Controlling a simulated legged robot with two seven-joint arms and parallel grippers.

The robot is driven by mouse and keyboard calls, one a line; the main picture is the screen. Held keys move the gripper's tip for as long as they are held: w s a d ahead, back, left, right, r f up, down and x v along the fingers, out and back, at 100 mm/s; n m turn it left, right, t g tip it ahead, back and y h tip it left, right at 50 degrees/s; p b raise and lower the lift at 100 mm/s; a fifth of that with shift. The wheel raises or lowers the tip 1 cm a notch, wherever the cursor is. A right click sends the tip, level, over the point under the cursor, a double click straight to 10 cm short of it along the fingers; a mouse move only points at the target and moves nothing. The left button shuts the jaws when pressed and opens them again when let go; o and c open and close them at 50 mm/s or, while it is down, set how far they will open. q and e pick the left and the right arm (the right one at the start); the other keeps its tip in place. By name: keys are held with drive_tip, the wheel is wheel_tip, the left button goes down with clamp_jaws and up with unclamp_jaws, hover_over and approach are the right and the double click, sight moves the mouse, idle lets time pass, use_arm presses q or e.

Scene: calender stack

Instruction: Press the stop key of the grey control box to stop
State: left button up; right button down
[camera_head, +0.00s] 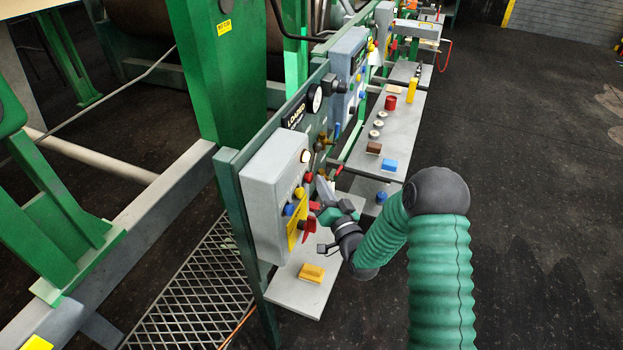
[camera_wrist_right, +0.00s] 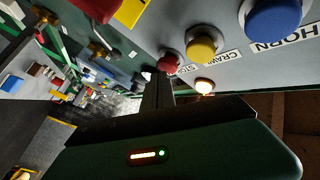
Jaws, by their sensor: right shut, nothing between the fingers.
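The grey control box (camera_head: 268,195) is mounted on the green frame near the middle of the head view. Its red stop key (camera_head: 308,177) sits below a lit lamp (camera_head: 305,156). In the right wrist view the red stop key (camera_wrist_right: 169,61) has a partly hidden label beside it. My right gripper (camera_head: 322,184) is in front of the box face, shut and empty. In the right wrist view its dark fingers (camera_wrist_right: 157,84) end close to the red key. I cannot tell whether they touch it. My left gripper is not in view.
The yellow crawl key (camera_wrist_right: 203,48) and blue horn key (camera_wrist_right: 272,18) are beside the stop key. A red handle (camera_head: 309,227) projects below them. A shelf (camera_head: 290,291) holds a yellow block. A larger grey shelf (camera_head: 400,130) carries several small items. Floor at right is clear.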

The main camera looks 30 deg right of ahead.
drive_tip(key=shift+w+a, duration=0.35)
idle(0.6)
drive_tip(key=shift+s+d, duration=0.65)
drive_tip(key=shift+s, duration=0.1)
drive_tip(key=s+d+b, duration=0.1)
drive_tip(key=s+d, duration=0.2)
drive_tip(key=shift+s+d, duration=0.15)
drive_tip(key=shift+s, duration=0.25)
idle(0.6)
